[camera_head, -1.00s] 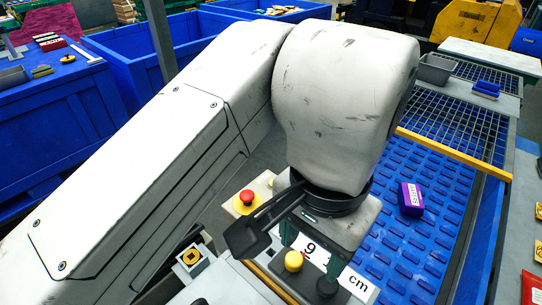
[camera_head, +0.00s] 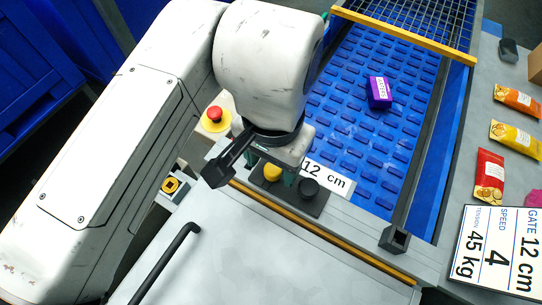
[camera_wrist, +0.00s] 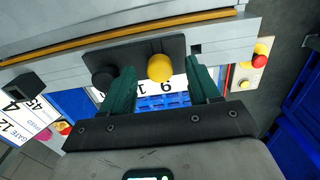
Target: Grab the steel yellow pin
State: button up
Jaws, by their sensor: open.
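The yellow round knob (camera_head: 272,172), which looks like the yellow pin's head, sits on a small black plate beside a black knob (camera_head: 309,187). No steel shaft shows. In the wrist view the yellow knob (camera_wrist: 160,68) appears between the green fingertips of my gripper (camera_wrist: 162,78), nearer the right finger. The black knob (camera_wrist: 103,80) lies just left of the left finger. My fingers are apart with nothing gripped. In the head view my gripper (camera_head: 272,166) is right at the plate, partly hidden by my wrist. Whether a finger touches the yellow knob cannot be told.
A red emergency button (camera_head: 214,114) stands left. A purple box (camera_head: 379,91) lies on the blue belt (camera_head: 350,130). A sign (camera_head: 497,252) shows gate 12 cm. A black handle (camera_head: 165,264) is in front.

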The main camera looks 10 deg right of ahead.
jog(key=shift+f, duration=0.95)
jog(key=c, duration=1.1)
